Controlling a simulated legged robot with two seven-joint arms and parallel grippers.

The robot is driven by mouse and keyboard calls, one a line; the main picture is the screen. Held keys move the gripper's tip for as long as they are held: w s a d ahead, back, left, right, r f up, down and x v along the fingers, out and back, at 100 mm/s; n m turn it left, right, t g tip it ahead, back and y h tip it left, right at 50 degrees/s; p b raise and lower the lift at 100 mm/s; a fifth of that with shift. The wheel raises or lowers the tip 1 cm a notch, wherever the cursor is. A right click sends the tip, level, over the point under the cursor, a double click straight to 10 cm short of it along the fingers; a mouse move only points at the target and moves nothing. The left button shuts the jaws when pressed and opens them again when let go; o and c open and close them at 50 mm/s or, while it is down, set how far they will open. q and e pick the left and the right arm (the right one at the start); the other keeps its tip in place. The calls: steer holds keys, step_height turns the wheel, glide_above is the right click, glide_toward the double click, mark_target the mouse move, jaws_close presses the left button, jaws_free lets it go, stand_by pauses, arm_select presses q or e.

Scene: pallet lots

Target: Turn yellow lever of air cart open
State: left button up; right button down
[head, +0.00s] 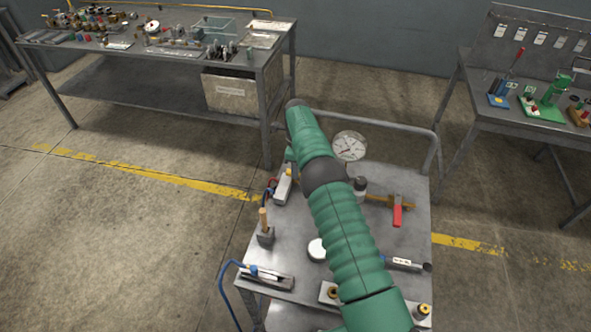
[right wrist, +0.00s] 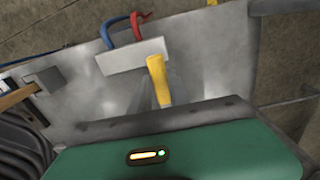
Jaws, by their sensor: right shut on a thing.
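The yellow lever (right wrist: 157,78) stands up from a pale block (right wrist: 134,57) with a red and a blue hose in the right wrist view. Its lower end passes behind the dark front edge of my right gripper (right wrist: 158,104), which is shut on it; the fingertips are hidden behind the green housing. In the head view my green right arm reaches over the grey air cart (head: 258,248) and hides most of the grip. The pale block (head: 283,186) shows just left of the arm. My left gripper is in neither view.
The cart also carries a pressure gauge (head: 349,146), a red-handled valve (head: 397,214) and a wooden-handled tool (head: 264,222). A tube rail (head: 400,127) runs along its back. A bench with fittings (head: 130,45) stands back left, another bench (head: 505,108) at right. Floor left of the cart is clear.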

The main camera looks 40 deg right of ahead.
steer(key=shift+s+d+f, duration=0.2)
steer(key=shift+s+d, duration=0.05)
steer(key=c, duration=1.5)
jaws_free()
steer(key=shift+o, duration=1.3)
steer(key=shift+d, duration=0.1)
steer(key=shift+w+d+f, duration=0.1)
steer(key=shift+r, duration=0.2)
steer(key=r, duration=0.7)
steer(key=shift+w+r, duration=0.2)
steer(key=shift+r, duration=0.15)
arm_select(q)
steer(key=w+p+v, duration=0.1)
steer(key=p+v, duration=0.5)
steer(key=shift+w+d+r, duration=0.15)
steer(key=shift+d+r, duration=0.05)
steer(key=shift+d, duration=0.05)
arm_select(e)
step_height(320, 180, up, 9)
steer(key=shift+d+f, duration=0.15)
